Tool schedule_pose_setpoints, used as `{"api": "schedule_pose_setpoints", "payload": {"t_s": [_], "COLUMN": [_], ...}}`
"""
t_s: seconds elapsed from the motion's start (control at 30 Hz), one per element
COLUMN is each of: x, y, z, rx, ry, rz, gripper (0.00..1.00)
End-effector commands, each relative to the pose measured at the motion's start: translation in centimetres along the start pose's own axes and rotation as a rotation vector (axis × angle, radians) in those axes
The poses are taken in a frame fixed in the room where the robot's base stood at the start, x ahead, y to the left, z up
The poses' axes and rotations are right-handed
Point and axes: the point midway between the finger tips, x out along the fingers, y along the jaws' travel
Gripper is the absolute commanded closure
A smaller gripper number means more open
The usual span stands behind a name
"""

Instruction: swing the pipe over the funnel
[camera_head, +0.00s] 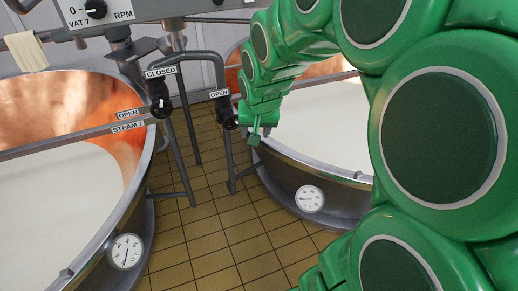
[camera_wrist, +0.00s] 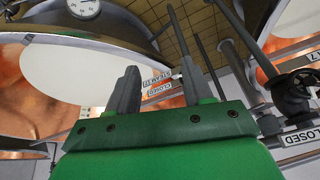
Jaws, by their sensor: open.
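My green gripper (camera_head: 262,136) is at the near-left rim of the right vat in the head view. In the wrist view its two grey fingers (camera_wrist: 158,88) stand apart with nothing between them. A dark grey bent pipe (camera_head: 205,54) runs between the two vats, left of my gripper and apart from it in the picture. I cannot tell whether this is the task's pipe.
A copper vat of white liquid (camera_head: 148,160) stands left, another (camera_head: 310,226) right. Black valve handles (camera_head: 160,106) and (camera_head: 229,122) sit near OPEN and CLOSED labels. A cloth (camera_head: 27,51) hangs upper left. Tiled floor (camera_head: 200,235) lies between the vats.

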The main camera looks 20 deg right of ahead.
Motion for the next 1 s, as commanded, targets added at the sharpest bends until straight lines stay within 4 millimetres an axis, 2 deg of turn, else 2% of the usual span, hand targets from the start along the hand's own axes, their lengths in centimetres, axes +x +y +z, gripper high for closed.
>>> {"api": "schedule_pose_setpoints", "payload": {"t_s": [0.3,0.5,0.7,1.0], "x": [-2.1,-3.0,-3.5,-3.5], "y": [0.1,0.2,0.3,0.3], "z": [4.4,6.4,7.4,7.5], "rx": [-0.058,-0.083,-0.096,-0.097], "ry": [-0.087,-0.128,-0.15,-0.152], "rz": [0.025,0.034,0.039,0.039], "gripper": [0.49,0.49,0.49,0.49]}}
